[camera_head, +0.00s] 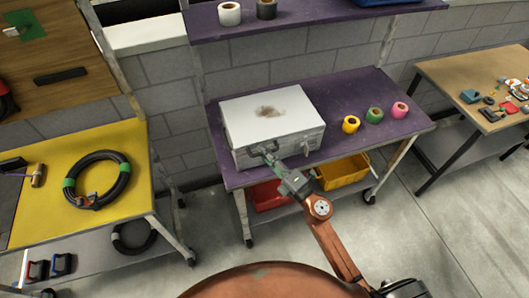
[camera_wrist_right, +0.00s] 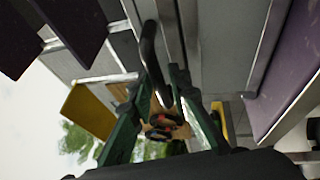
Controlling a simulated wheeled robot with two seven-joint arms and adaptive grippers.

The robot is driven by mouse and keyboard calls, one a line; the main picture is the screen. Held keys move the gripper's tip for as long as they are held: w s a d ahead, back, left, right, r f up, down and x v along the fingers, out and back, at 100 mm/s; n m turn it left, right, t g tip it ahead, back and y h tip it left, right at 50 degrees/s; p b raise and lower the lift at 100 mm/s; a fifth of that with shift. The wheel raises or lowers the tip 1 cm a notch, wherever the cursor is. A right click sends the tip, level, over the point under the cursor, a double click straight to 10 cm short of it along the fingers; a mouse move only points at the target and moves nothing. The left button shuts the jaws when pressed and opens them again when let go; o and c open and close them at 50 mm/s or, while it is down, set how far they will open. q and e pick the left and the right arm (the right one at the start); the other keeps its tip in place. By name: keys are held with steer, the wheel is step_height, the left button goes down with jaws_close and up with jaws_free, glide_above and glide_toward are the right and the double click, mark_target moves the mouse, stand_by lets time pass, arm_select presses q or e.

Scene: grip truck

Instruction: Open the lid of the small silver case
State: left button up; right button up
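The small silver case (camera_head: 273,117) sits on the purple-topped table, its lid down, with a brownish worn patch on top. My right gripper (camera_head: 266,154) is at the front face of the case, left of its middle. In the right wrist view, the green fingers of my right gripper (camera_wrist_right: 160,80) close in on both sides of a dark curved handle (camera_wrist_right: 149,50) on the case front. They appear shut on it, though the exact contact is hard to see. A latch (camera_head: 306,148) shows at the right of the case front. My left gripper is not in view.
Yellow (camera_head: 351,124), green (camera_head: 374,115) and pink (camera_head: 400,109) tape rolls stand right of the case on the purple table (camera_head: 345,88). A red bin (camera_head: 268,195) and a yellow bin (camera_head: 343,172) are below. A purple shelf (camera_head: 310,17) hangs above. A yellow table (camera_head: 128,205) stands left.

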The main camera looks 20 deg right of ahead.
steer(key=shift+c, duration=0.4)
jaws_close()
